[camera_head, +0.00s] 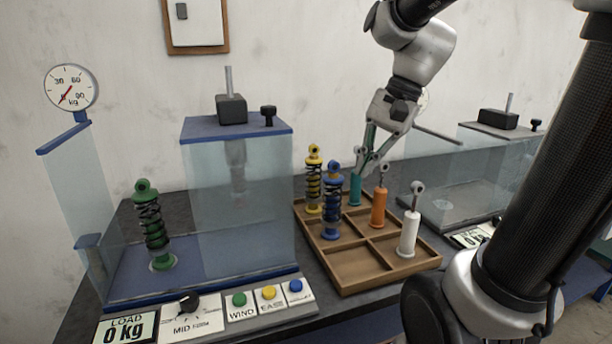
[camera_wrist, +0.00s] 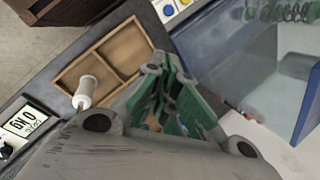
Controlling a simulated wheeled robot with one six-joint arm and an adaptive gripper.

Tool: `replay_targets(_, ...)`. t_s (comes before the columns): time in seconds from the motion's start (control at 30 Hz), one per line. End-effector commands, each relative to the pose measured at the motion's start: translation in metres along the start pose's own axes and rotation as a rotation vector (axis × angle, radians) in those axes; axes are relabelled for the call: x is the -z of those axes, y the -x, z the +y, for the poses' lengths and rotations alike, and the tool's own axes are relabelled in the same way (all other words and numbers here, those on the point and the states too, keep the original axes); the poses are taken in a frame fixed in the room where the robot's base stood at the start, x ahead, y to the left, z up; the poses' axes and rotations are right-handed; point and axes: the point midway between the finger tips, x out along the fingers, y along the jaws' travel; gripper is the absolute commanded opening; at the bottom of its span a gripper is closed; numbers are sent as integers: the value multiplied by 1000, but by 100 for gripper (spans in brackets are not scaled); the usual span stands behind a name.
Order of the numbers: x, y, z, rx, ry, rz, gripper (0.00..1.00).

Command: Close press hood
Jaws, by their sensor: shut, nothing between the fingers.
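The left press has a clear hood (camera_head: 240,205) with a blue top, standing over the right part of its blue base (camera_head: 130,275). A green spring unit (camera_head: 152,225) stands upright on the base, left of the hood and uncovered by it. The hood's clear wall also shows at the right of the wrist view (camera_wrist: 245,65), with green coils (camera_wrist: 282,12) at the top edge. My gripper (camera_head: 368,165) is shut and empty, above the wooden tray's back, right of the hood and apart from it. Its green-padded fingers show in the wrist view (camera_wrist: 168,100).
The wooden tray (camera_head: 375,282) holds yellow (camera_head: 314,180) and blue (camera_head: 332,205) spring units and teal (camera_head: 355,190), orange (camera_head: 378,208) and white (camera_head: 409,235) cylinders. A control panel (camera_head: 240,308) lines the front. A second press (camera_head: 470,185) stands right.

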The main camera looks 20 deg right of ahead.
Motion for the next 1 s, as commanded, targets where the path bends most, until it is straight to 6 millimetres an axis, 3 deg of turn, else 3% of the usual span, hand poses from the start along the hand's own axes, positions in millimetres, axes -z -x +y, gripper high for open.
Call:
replay_targets(0.4,57,-14,-94,62,-676,-390,0)
replay_targets(0.67,60,-27,-108,61,-755,-447,0)
replay_targets(1.0,37,-82,-120,60,-752,-443,0)
